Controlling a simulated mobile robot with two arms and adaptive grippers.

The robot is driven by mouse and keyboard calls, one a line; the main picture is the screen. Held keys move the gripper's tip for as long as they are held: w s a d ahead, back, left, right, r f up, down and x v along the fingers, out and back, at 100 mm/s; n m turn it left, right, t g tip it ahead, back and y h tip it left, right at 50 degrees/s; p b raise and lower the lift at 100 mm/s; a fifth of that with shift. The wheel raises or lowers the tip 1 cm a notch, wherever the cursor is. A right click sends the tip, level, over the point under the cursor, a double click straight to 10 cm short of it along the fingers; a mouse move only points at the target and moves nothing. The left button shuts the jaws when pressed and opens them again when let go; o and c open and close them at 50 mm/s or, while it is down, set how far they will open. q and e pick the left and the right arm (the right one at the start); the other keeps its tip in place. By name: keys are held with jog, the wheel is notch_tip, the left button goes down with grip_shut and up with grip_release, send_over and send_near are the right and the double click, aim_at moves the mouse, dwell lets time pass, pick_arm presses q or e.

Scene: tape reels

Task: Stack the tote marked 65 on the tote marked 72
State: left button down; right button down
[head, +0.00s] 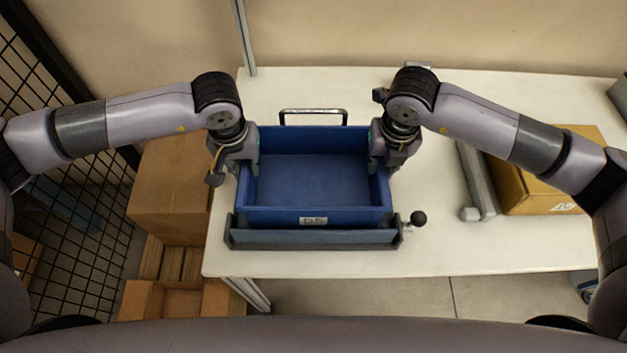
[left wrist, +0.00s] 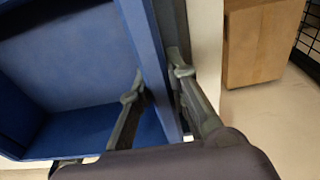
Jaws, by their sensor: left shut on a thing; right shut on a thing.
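The blue tote marked 65 (head: 316,216) is empty and upright, its label facing me. My left gripper (head: 243,168) is shut on its left wall, and that wall (left wrist: 148,50) shows between the fingers in the left wrist view. My right gripper (head: 380,160) is shut on its right wall. A darker blue-grey front (head: 313,238) shows just below and in front of the tote, on the white table. No mark 72 is visible, so I cannot tell whether that is the other tote. The contact beneath the held tote is hidden.
A black knob on a short lever (head: 419,217) sticks out at the lower front's right end. A dark handle frame (head: 313,112) stands behind the tote. A grey bar (head: 476,180) and a cardboard box (head: 545,200) lie to the right. Stacked cartons (head: 170,195) stand left of the white table (head: 440,255).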

pick_arm(q)
jog(key=shift+r, duration=0.15)
pick_arm(e)
jog(key=shift+r, duration=0.2)
